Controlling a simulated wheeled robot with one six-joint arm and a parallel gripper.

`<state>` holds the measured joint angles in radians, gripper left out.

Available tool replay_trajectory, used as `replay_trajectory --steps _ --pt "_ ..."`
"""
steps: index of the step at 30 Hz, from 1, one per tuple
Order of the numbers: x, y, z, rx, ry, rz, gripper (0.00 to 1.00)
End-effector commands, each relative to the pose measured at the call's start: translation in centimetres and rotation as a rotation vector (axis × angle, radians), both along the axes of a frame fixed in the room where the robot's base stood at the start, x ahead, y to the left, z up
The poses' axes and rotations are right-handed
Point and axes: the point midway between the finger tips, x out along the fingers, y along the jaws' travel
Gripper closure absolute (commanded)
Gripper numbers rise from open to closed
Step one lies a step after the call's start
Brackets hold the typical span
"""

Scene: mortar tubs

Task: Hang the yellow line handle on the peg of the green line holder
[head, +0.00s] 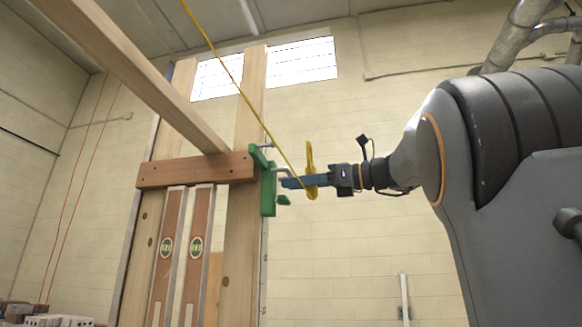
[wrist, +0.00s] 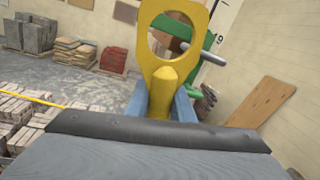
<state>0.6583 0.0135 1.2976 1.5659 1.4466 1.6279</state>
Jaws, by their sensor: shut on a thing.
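The yellow line handle (head: 309,153) is upright in my gripper (head: 292,183), whose blue fingers are shut on its lower stem. In the wrist view the handle (wrist: 152,72) shows its round hole at the top, with the gripper's fingers (wrist: 160,105) on both sides of the stem. The green line holder (head: 267,190) is fixed at the right end of the wooden crosspiece, close to the left of the fingertips. Its grey peg (head: 279,168) points toward the handle.
A yellow line (head: 238,86) runs from the handle up to the upper left. Two levels (head: 167,248) hang below the crosspiece (head: 190,171). In the wrist view, pallets of bricks (wrist: 20,110) and stacked bags (wrist: 72,52) stand on the floor.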

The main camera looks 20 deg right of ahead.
Motion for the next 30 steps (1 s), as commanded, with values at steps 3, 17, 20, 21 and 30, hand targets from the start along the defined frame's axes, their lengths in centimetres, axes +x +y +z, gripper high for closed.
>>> replay_trajectory --steps 3,17,20,21,30 --pt "-1.5 1.0 2.2 -0.002 -0.008 -0.005 1.0" --pt "-1.6 3.0 3.2 0.0 -0.008 0.003 1.0" --pt "-1.2 3.4 3.1 0.0 -0.008 0.003 1.0" --pt "-1.1 3.6 3.1 -0.002 -0.008 0.002 1.0" --pt "-0.2 4.7 3.0 -0.001 -0.009 0.0 1.0"
